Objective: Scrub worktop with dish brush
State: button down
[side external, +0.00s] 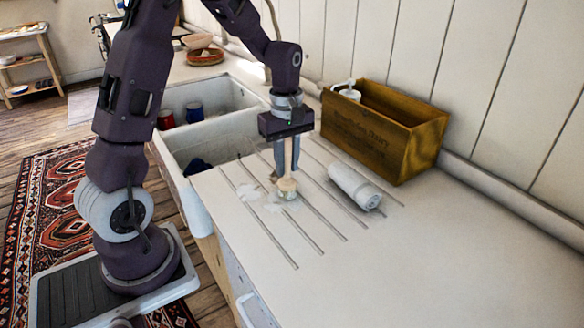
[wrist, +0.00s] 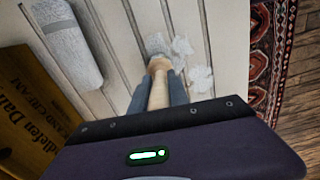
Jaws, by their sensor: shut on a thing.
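My gripper (side external: 287,155) is shut on the wooden handle of a dish brush (side external: 287,187). The brush points down, its round head at the worktop (side external: 430,260), by whitish smears (side external: 249,193). I cannot tell for sure whether the bristles touch the surface. In the wrist view the brush (wrist: 158,88) runs out from between the fingers of my gripper (wrist: 160,92). Pale smears (wrist: 200,79) lie just beside its head there, on the grooved worktop (wrist: 113,45).
A white roll (side external: 354,187) lies on the grooves right of the brush. A wooden crate (side external: 385,131) with a white pump bottle (side external: 349,90) stands behind. The double sink (side external: 205,140) is at left, holding a red can (side external: 165,120) and a blue one (side external: 194,112). The front right worktop is clear.

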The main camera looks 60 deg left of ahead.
jog(key=a, duration=0.9)
jog(key=shift+a, duration=0.15)
jog(key=shift+w, duration=0.95)
jog(key=w, duration=0.3)
jog(key=shift+w, duration=0.15)
jog(key=shift+d, duration=1.1)
jog(key=d, duration=1)
jog(key=shift+d, duration=0.4)
notch_tip(320, 180, up, 8)
jog(key=shift+d+r, duration=0.1)
